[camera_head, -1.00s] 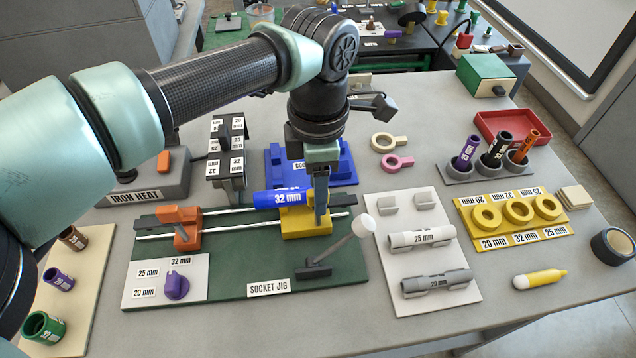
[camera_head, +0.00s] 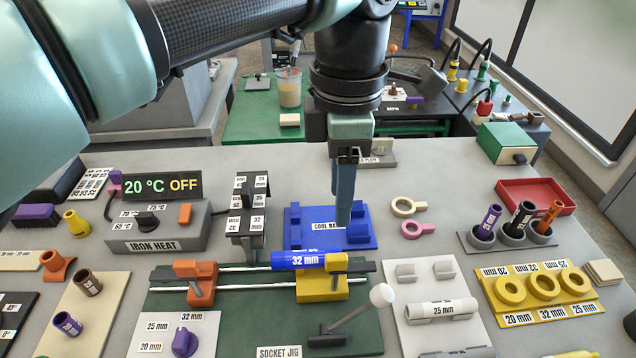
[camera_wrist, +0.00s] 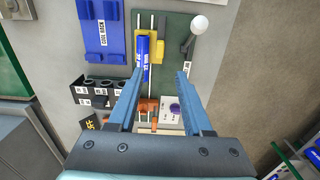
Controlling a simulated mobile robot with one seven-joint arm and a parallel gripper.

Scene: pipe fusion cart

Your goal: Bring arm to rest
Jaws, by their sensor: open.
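My gripper (camera_head: 344,188) hangs fingers-down above the blue cool rack (camera_head: 366,240) in the head view. In the wrist view my gripper (camera_wrist: 155,92) shows two blue fingers spread apart with nothing held between them. A blue 32 mm pipe (camera_head: 298,260) lies in the yellow clamp (camera_head: 322,288) of the green socket jig (camera_head: 364,336), apart from the fingers. The pipe also shows in the wrist view (camera_wrist: 143,62), beyond the fingertips. The jig's orange clamp (camera_head: 196,282) stands to the left on the rails.
The iron heat box (camera_head: 158,230) stands left, its display reading 20 °C OFF. A white-knobbed lever (camera_head: 382,296) rises from the jig. Right are a grey pipe board (camera_head: 467,335), a yellow ring tray (camera_head: 583,308), pipe cups (camera_head: 510,238) and a red tray (camera_head: 535,195). Bare tabletop lies between them.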

